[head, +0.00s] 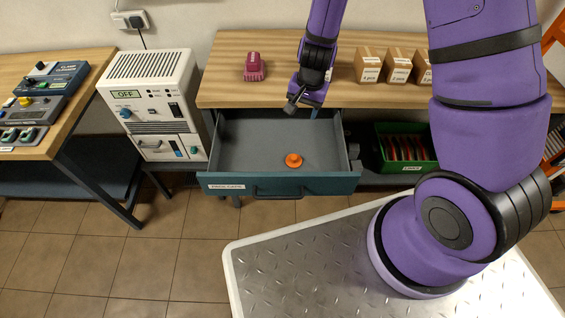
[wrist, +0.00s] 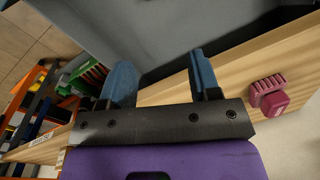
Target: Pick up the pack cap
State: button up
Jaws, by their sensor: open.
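An orange round cap (head: 293,160) with a raised middle lies on the floor of the open grey-lined drawer (head: 240,150), right of the drawer's centre. The drawer's teal front carries a white label that seems to read "pack caps". My gripper (head: 300,104) hangs above the back right part of the drawer, near the bench's front edge, behind and above the cap and apart from it. In the wrist view my gripper's two blue fingers (wrist: 160,78) stand wide apart with nothing between them. The cap does not show in the wrist view.
A maroon connector (head: 254,67) and several cardboard boxes (head: 369,66) stand on the wooden bench. A green crate (head: 404,165) is on the shelf right of the drawer. A white power unit (head: 152,100) stands left of the drawer. The drawer floor around the cap is clear.

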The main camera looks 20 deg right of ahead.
jog(key=m+h, duration=0.1)
send_near(294, 157)
jog(key=shift+g, duration=0.4)
jog(key=shift+w+f, duration=0.2)
jog(key=shift+f, duration=2.15)
jog(key=shift+w+f, duration=0.2)
jog(key=shift+f, duration=2.2)
jog(key=c, duration=1)
